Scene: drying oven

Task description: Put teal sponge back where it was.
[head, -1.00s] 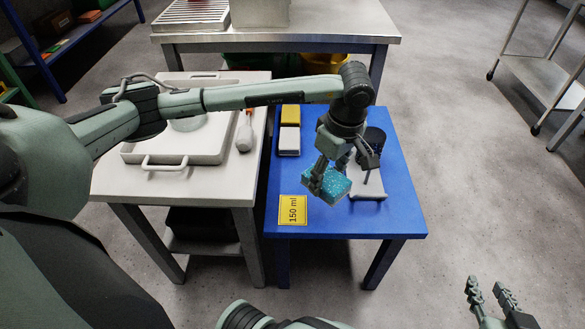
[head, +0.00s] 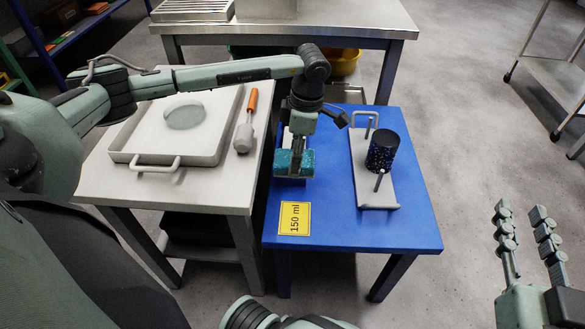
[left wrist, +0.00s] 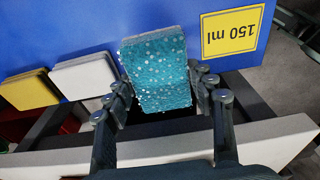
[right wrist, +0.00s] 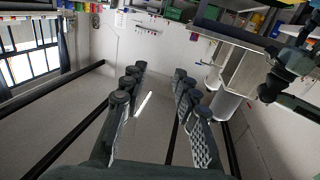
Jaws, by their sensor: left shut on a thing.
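The teal sponge (head: 293,163), speckled with white, is between the fingers of my left gripper (head: 293,150) over the left part of the blue table (head: 335,225). In the left wrist view the sponge (left wrist: 157,75) sits between the two fingers of my left gripper (left wrist: 160,100), with a white sponge (left wrist: 84,76) and a yellow sponge (left wrist: 28,90) in a row beside it. I cannot tell whether the teal sponge touches the table. My right gripper (head: 528,245) is open and empty, away from the table; its spread fingers show in the right wrist view (right wrist: 158,105).
A yellow "150 ml" card (head: 294,218) lies in front of the sponge. A white stand (head: 376,195) with a dark speckled cup (head: 382,151) is to the right. On the white table at left are a tray (head: 150,150) and an orange-handled tool (head: 247,122).

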